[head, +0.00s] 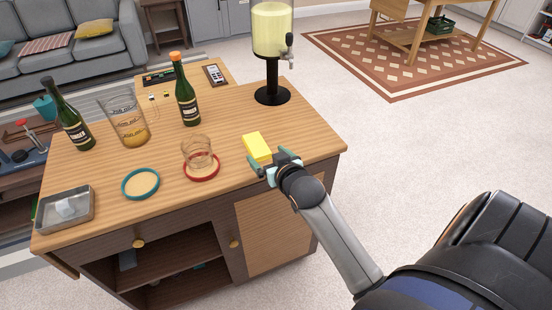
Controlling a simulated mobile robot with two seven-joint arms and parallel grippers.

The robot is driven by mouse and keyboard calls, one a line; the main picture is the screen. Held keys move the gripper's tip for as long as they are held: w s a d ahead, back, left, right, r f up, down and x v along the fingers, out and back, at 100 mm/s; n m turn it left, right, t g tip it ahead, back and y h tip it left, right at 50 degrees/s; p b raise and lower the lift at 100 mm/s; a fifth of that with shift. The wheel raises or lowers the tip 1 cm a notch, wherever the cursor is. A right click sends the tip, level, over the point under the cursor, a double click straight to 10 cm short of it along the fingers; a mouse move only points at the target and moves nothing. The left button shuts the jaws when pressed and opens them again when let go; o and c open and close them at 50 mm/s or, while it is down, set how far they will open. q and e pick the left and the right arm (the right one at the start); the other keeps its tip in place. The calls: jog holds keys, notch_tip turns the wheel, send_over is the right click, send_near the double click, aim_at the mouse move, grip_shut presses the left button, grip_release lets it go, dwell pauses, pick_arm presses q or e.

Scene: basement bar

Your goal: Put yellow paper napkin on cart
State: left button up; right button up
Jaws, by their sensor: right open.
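The yellow paper napkin (258,147) is a small bright folded block lying flat on the wooden cabinet top (226,105), near its right front part. My right gripper (271,161) is open and empty at the near side of the napkin. Its fingers are spread beside the napkin's near end; I cannot tell whether they touch it. My left gripper is out of view. A low shelved stand (22,186) at the left edge, partly hidden behind the cabinet, may be the cart, but I cannot be sure.
On the cabinet top stand two green bottles (187,95), a pitcher (124,122), a glass on a red coaster (201,172), a teal coaster (141,183), a metal tray (66,222) and a drink dispenser (272,40). Carpet (420,140) is clear to the right.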

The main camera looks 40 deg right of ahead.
jog(key=v, duration=0.6)
jog(key=s+a+f+n+g+y, duration=0.2)
jog(key=s+a+f, duration=0.5)
jog(key=f, duration=0.3)
jog(key=s+a+f+n+g+y, duration=0.1)
jog(key=s+a+f+n+y, duration=0.1)
jog(key=s+a+f, duration=0.6)
notch_tip(320, 180, down, 3)
jog(key=shift+s+f+n+g+y, duration=0.1)
jog(key=shift+s+n+g+y, duration=0.3)
jog(key=shift+y, duration=0.3)
jog(key=shift+p, duration=0.35)
notch_tip(320, 180, up, 4)
jog(key=p, duration=0.4)
